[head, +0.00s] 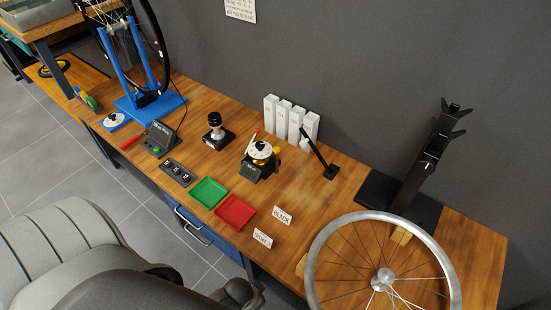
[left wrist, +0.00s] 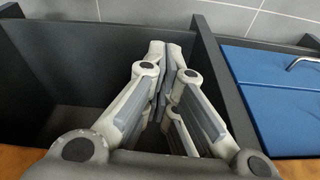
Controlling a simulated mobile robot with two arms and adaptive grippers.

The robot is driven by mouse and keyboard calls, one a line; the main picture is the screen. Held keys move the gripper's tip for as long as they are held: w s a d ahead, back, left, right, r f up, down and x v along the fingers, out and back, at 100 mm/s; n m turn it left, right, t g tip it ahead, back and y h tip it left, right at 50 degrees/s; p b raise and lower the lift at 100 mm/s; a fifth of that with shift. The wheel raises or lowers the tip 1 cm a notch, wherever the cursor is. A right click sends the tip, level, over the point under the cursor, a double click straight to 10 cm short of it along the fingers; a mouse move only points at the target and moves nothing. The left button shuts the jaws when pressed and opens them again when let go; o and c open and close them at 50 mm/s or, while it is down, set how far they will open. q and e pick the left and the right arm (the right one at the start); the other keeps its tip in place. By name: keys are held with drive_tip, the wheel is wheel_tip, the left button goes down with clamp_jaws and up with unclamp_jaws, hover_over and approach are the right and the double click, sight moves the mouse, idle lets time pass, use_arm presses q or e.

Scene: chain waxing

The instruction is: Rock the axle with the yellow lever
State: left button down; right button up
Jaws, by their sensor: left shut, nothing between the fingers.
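No part that is clearly a yellow lever can be made out. My left gripper (left wrist: 172,55) is shut and empty in the left wrist view, over a dark open compartment. Neither gripper can be made out in the head view.
The wooden bench (head: 335,200) also bears a green tray (head: 209,192), a red tray (head: 235,212), white boxes (head: 283,115) and a black stand (head: 424,165). Blue drawers (head: 190,222) sit below its front edge; a blue panel (left wrist: 265,90) shows in the left wrist view.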

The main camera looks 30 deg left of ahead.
use_arm(q)
drive_tip(key=w+r, duration=0.3)
drive_tip(key=r, duration=0.6)
drive_tip(key=w+a+r+m+t, duration=0.2)
drive_tip(key=w+a, duration=0.1)
drive_tip(key=w, duration=0.1)
drive_tip(key=w+a+r+m+t+y, duration=0.1)
drive_tip(key=w+a+r+m+t, duration=0.1)
drive_tip(key=w+a+r+t, duration=0.1)
drive_tip(key=w+a+r+m+t+y+b, duration=0.1)
drive_tip(key=w+a+r+m+t, duration=0.1)
drive_tip(key=w+a, duration=0.3)
drive_tip(key=shift+w+r+m, duration=0.55)
drive_tip(key=shift+r+m, duration=0.05)
drive_tip(key=shift+r, duration=0.15)
drive_tip(key=w+a+r+m+t, duration=0.3)
drive_tip(key=w+r+m+t, duration=0.2)
drive_tip(key=r+m, duration=0.3)
drive_tip(key=shift+w+a+r+t+h+b, duration=0.2)
drive_tip(key=shift+w+a+t+h+b, duration=0.15)
drive_tip(key=shift+w, duration=0.4)
